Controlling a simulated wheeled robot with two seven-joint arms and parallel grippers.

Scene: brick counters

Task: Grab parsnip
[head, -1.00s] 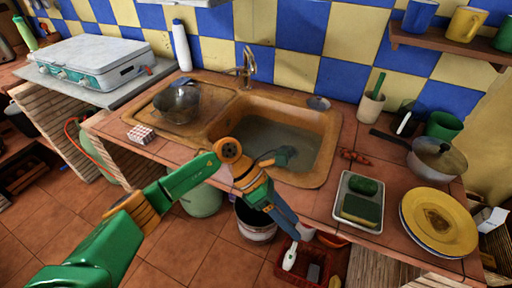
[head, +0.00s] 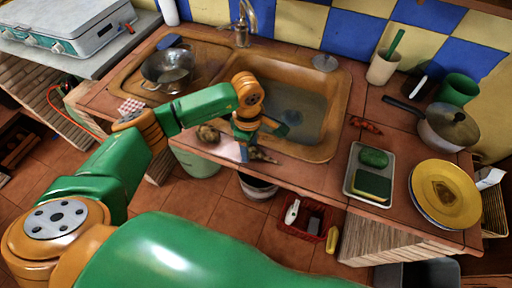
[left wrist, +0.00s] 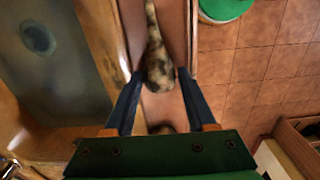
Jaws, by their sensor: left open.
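The parsnip is a long, tapered, pale root with dark mottling. In the left wrist view the parsnip (left wrist: 156,55) lies on the narrow front strip of the counter, its thick end between my left fingertips and its thin end pointing up the picture. In the head view a little of the parsnip (head: 263,156) shows beside the fingers. My left gripper (head: 246,152) points down over the counter edge in front of the sink. In the wrist view the left gripper (left wrist: 160,84) is open, with a finger on each side. Whether it touches the parsnip is unclear. My right gripper is not in view.
A brown lumpy item (head: 208,133) sits left of the gripper. The sink (head: 310,95) is behind it. A tray (head: 353,185) with sponges, a yellow plate (head: 462,205) and a pan (head: 448,128) stand right. Buckets and a red crate (head: 305,220) stand below the counter edge.

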